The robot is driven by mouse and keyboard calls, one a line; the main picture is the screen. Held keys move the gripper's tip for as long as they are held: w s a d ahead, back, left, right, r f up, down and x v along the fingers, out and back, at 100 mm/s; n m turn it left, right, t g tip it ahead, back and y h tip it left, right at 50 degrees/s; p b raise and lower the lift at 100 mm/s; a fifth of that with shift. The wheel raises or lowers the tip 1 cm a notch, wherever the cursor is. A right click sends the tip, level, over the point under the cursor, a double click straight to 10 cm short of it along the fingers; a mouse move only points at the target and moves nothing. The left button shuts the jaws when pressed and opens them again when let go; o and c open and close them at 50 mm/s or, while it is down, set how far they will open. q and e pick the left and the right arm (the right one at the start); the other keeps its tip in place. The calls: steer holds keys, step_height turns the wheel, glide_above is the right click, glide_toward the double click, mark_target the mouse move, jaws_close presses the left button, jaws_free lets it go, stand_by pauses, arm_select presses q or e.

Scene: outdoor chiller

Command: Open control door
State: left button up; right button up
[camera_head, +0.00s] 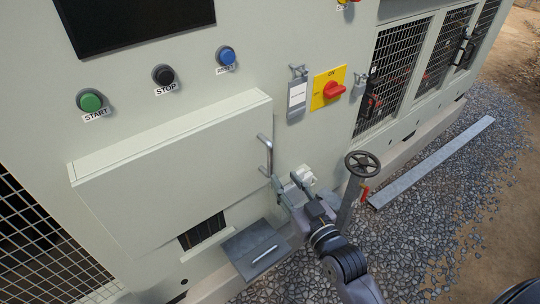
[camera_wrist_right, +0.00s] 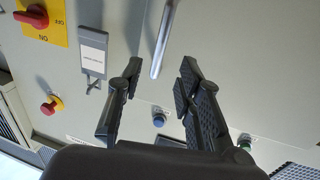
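The control door (camera_head: 170,180) is a pale grey-green raised panel on the cabinet front. It looks shut, with no gap along its edges that I can see. A metal bar handle (camera_head: 265,155) stands at its right edge. My right gripper (camera_head: 291,184) is close to the lower end of this handle. In the right wrist view the handle (camera_wrist_right: 163,38) reaches down between the two fingertips of my right gripper (camera_wrist_right: 160,75). The fingers are apart on either side, and the handle does not appear clamped. My left gripper is not in view.
Green start (camera_head: 91,102), black stop (camera_head: 162,75) and blue reset (camera_head: 226,56) buttons sit above the door. A yellow-red switch (camera_head: 328,88) is to its right. A handwheel (camera_head: 362,163) on a post stands right of my gripper. A grey flap (camera_head: 257,247) juts out below the door.

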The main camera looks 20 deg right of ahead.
mark_target(271, 161)
steer(key=w, duration=0.3)
steer(key=w+a+p, duration=0.1)
steer(key=w, duration=0.5)
steer(key=shift+w+a+p, duration=0.2)
steer(key=shift+a+p, duration=0.05)
steer(key=shift+p, duration=0.05)
steer(key=shift+c, duration=0.2)
jaws_close()
